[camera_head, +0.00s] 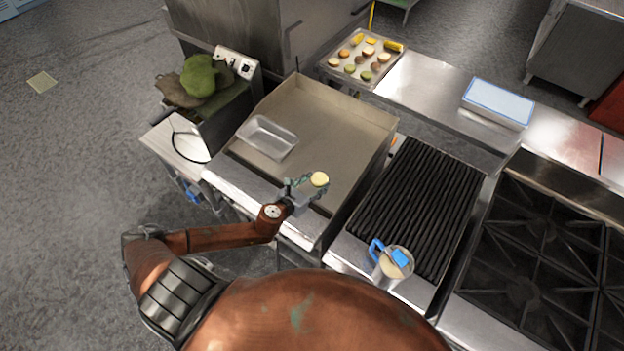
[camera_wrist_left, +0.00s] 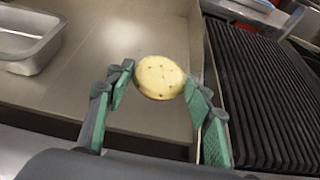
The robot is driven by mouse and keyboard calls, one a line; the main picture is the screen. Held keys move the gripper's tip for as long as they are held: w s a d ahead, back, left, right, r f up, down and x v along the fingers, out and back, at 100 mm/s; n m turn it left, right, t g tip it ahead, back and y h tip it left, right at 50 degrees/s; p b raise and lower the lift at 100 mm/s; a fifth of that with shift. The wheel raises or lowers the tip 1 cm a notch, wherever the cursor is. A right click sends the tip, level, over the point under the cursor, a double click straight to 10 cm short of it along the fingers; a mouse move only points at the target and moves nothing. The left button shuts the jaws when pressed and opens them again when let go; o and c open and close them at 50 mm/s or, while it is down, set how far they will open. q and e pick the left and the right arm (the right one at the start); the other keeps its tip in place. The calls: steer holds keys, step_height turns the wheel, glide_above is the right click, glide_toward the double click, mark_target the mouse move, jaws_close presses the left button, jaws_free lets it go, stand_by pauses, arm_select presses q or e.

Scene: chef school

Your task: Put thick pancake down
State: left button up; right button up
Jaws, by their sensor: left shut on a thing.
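The thick pancake (camera_head: 319,179) is a small, round, pale yellow disc with a few dark specks. My left gripper (camera_head: 304,185) is shut on it above the front part of the flat griddle (camera_head: 335,129). In the left wrist view the pancake (camera_wrist_left: 160,77) sits between the green fingertips of the left gripper (camera_wrist_left: 158,82). I cannot tell whether the pancake touches the griddle surface. My right gripper is not in view.
A food tray (camera_head: 364,58) is behind. Much of the griddle is bare.

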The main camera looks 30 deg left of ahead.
mark_target(313, 177)
arm_select(q)
steer(key=w+a+f, duration=0.2)
steer(key=w, duration=0.1)
steer(key=shift+w+a+f, duration=0.1)
steer(key=shift+a+f, duration=0.1)
steer(key=shift+a, duration=0.2)
steer(key=w+a+f+b, duration=0.1)
steer(key=w+f, duration=0.1)
steer(key=f, duration=0.1)
steer(key=w+a+f+b, duration=0.1)
steer(key=shift+a+f+b, duration=0.3)
steer(key=shift+f, duration=0.1)
step_height(313, 177, down, 3)
steer(key=shift+a+f+b, duration=0.1)
steer(key=shift+f+b, duration=0.05)
steer(key=shift+b, duration=0.55)
steer(key=shift+w, duration=0.1)
steer(key=shift+f, duration=0.2)
steer(key=o, duration=1.1)
